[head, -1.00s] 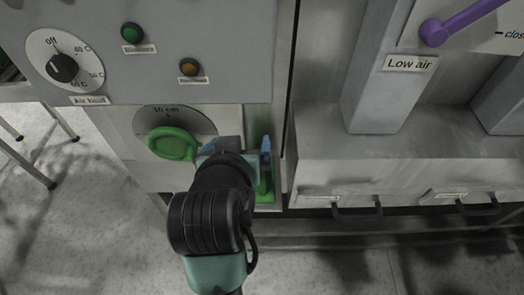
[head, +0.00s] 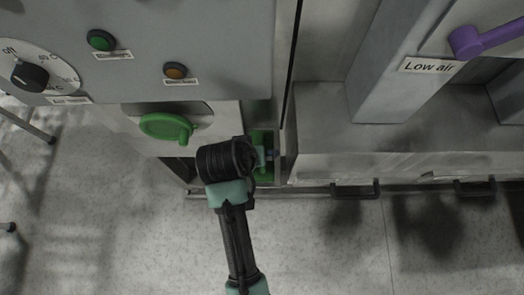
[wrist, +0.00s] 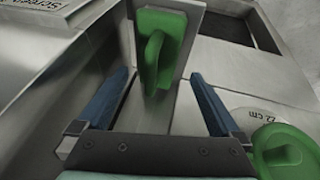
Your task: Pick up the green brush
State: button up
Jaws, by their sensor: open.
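A green piece with a raised grip (wrist: 158,55) stands against a pale metal panel in the wrist view. It may be the green brush, but I see no bristles. In the head view, green (head: 263,140) shows in a narrow recess at the machine's lower edge, partly hidden by my gripper (head: 265,156). In the wrist view my gripper (wrist: 160,80) is open, with its blue fingers spread on either side of the line to the green grip. Nothing is between the fingers, and the grip appears beyond their tips. I cannot tell the exact gap.
A round green knob (head: 168,127) is left of my wrist; it shows at the lower right of the wrist view (wrist: 282,152). A black dial (head: 30,76) and two buttons are above. Drawer handles (head: 355,190) stick out at right. The floor in front is clear.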

jog(key=shift+p+x, duration=0.75)
jog(key=shift+x, duration=2.4)
jog(key=shift+d, duration=0.15)
jog(key=shift+r, duration=0.1)
jog(key=c, duration=1.4)
jog(key=shift+r, duration=0.1)
jog(key=shift+s+r+b, duration=0.1)
jog(key=shift+b, duration=0.3)
notch_tip(320, 180, up, 6)
jog(key=shift+r+b, duration=0.1)
jog(key=shift+b, duration=0.6)
jog(key=s+b, duration=0.1)
jog(key=s, duration=1.8)
jog(key=shift+s+r, duration=0.2)
jog(key=shift+s, duration=0.2)
